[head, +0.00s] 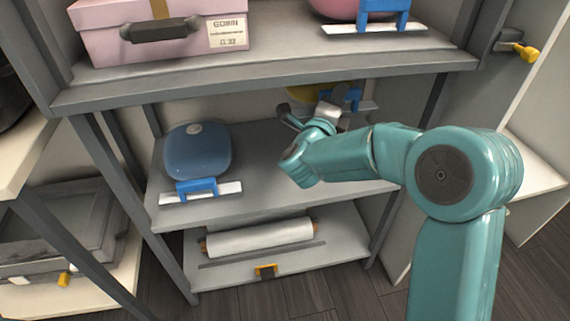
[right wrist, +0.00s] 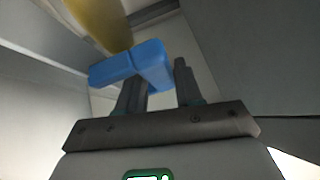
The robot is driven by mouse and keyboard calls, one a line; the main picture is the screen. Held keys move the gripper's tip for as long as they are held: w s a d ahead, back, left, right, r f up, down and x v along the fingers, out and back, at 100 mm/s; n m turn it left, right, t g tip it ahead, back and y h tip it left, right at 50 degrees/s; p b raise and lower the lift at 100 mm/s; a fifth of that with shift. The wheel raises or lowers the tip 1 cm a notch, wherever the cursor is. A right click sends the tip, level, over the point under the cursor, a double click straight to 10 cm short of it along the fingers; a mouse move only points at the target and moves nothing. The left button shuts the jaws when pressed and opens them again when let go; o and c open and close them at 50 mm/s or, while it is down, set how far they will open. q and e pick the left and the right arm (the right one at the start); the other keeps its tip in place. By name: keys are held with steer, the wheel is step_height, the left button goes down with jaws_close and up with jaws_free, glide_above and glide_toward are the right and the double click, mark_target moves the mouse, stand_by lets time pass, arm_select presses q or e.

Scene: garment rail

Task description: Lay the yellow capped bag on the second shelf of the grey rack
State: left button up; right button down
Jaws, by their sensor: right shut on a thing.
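The yellow bag (head: 305,96) shows at the back right of the rack's middle shelf space, partly hidden behind my right gripper and under the upper shelf's edge. Its blue cap (head: 353,97) is on its right. In the right wrist view the yellow bag (right wrist: 100,22) is above the blue cap (right wrist: 130,64). My right gripper (head: 333,112) is shut on the blue cap, with part of it between the fingers (right wrist: 158,82). I cannot tell whether the bag touches the shelf. The grey rack's second shelf (head: 255,155) lies under my forearm. My left gripper is out of view.
A dark blue bag (head: 198,150) with a blue clip sits at the left of the second shelf. The pink box (head: 165,30) and a pink bag (head: 340,8) are on the shelf above. A white roll (head: 258,238) lies on the bottom shelf. The second shelf's middle is clear.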

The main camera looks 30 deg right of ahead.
step_height(320, 180, down, 19)
steer(key=b, duration=0.5)
steer(key=shift+f+b, duration=0.2)
steer(key=shift+b, duration=0.2)
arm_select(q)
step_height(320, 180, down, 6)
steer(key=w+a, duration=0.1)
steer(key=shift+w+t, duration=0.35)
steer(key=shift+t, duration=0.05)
arm_select(e)
steer(key=shift+r, duration=0.15)
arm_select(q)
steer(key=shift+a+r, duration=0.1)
arm_select(e)
steer(key=shift+f, duration=0.2)
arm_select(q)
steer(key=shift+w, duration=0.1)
arm_select(e)
steer(key=c, duration=0.8)
jaws_free()
steer(key=shift+o, duration=0.2)
